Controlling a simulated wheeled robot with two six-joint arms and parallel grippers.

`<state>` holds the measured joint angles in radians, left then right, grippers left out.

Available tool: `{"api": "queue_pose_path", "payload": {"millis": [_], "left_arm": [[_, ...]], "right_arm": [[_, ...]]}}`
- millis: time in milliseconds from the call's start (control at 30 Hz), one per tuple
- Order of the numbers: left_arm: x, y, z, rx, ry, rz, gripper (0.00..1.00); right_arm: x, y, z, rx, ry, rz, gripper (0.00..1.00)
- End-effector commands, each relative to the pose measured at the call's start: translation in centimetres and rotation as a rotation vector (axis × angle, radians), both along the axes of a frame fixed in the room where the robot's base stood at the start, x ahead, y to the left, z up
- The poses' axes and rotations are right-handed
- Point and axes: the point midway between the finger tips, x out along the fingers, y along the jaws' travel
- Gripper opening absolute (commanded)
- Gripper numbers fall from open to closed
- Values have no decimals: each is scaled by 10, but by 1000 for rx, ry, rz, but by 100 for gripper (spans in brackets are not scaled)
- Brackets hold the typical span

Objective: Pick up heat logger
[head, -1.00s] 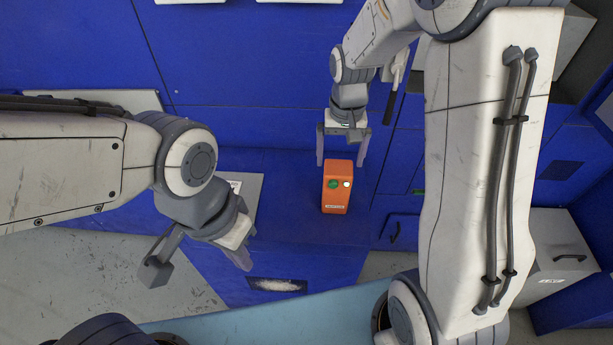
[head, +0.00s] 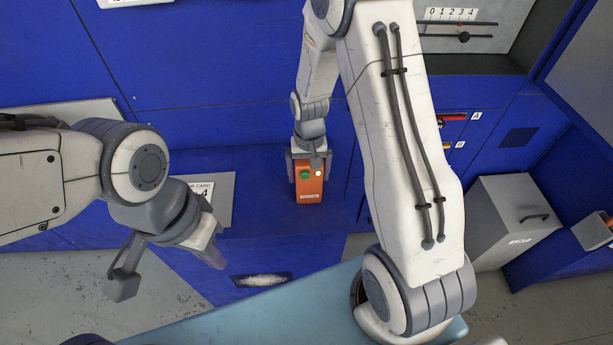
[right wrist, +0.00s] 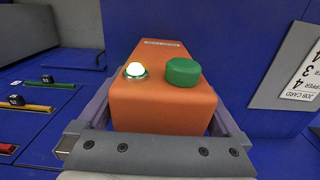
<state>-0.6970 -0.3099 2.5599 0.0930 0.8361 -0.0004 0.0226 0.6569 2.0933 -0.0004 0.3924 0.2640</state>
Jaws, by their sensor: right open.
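The heat logger is an orange box (head: 310,187) with a green button and a lit white lamp, standing on a blue surface. It fills the middle of the right wrist view (right wrist: 163,100). My right gripper (head: 309,168) is open, with one finger on each side of the logger. In the right wrist view the fingers (right wrist: 160,125) flank the box; whether they touch it I cannot tell. My left gripper (head: 168,270) is open and empty, left of and apart from the logger.
A job card plate (head: 212,198) lies left of the logger. A dark recess with pale material (head: 262,280) is in front of it. A grey box with a handle (head: 512,220) stands at right. Coloured sliders (head: 452,119) are on the blue panel. A light-blue surface (head: 235,320) runs along the front.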

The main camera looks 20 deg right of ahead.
Motion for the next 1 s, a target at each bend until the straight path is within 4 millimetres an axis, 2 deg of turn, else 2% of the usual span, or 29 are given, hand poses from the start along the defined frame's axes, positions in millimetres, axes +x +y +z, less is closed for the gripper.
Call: {"api": "queue_pose_path", "payload": {"millis": [200,267,300,433,467,767,867,1000], "left_arm": [[0,0,0,0,0,0,0],[0,0,0,0,0,0,0],[0,0,0,0,0,0,0],[0,0,0,0,0,0,0],[0,0,0,0,0,0,0],[0,0,0,0,0,0,0],[0,0,-1,0,0,0,0],[0,0,-4,0,0,0,0]], "right_arm": [[0,1,-1,0,-1,1,100],[1,1,-1,0,-1,1,81],[1,1,-1,0,-1,1,66],[1,1,-1,0,-1,2,16],[1,1,0,0,-2,2,9],[2,1,3,0,-4,2,9],[2,1,10,0,-5,2,9],[3,1,29,-1,-9,2,9]]}}
